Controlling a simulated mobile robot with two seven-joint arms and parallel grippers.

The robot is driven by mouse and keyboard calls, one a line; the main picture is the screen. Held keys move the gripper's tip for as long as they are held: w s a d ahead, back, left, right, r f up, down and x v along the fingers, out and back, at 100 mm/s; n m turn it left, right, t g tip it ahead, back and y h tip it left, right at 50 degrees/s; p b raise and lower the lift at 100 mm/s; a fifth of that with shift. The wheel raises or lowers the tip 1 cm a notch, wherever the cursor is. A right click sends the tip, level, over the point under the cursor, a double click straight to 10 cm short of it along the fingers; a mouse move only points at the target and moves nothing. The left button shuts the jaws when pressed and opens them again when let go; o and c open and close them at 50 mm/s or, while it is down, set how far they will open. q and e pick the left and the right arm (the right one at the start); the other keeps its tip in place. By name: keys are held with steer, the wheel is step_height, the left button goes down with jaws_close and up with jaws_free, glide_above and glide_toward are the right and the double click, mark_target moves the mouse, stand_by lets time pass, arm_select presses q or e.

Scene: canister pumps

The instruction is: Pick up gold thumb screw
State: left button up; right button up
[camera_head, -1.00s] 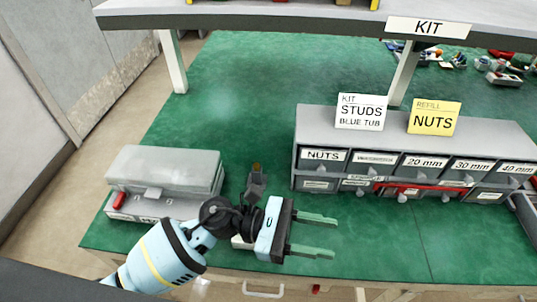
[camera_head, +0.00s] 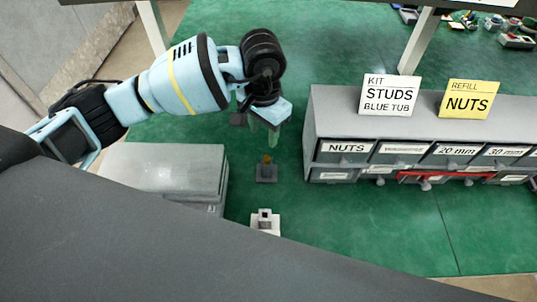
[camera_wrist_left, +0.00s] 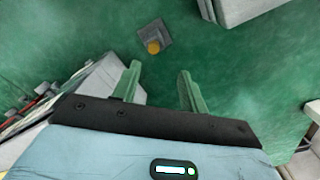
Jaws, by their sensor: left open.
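The gold thumb screw (camera_head: 267,158) sits on a small dark grey block (camera_head: 266,174) on the green bench, between the grey case and the drawer unit. In the left wrist view the gold screw (camera_wrist_left: 153,47) shows on its grey block (camera_wrist_left: 157,36), beyond the fingertips and between their lines. My left gripper (camera_head: 263,140) is above the bench, behind the screw in the head view, with its fingers pointing down. In the left wrist view my left gripper (camera_wrist_left: 162,72) is open, with nothing between its fingers. My right gripper is not in view.
A grey case (camera_head: 165,170) stands left of the screw. A grey drawer unit (camera_head: 335,110) with label cards stands to the right. A small white block (camera_head: 265,222) lies nearer the front. Green bench (camera_head: 290,195) is bare between them. A shelf post (camera_head: 417,45) rises behind.

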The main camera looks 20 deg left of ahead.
mark_target(267, 157)
arm_select(q)
steer(key=shift+s+d+f, duration=0.1)
steer(key=shift+s+f, duration=0.05)
steer(key=shift+f, duration=1.2)
steer(key=f, duration=0.3)
steer(key=f+p, duration=0.1)
steer(key=shift+s+d+f, duration=0.15)
steer(key=shift+d+f, duration=0.05)
steer(key=shift+d, duration=0.15)
steer(key=shift+f, duration=0.4)
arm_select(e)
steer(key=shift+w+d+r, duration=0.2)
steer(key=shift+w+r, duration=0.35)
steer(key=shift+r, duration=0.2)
arm_select(q)
jaws_close()
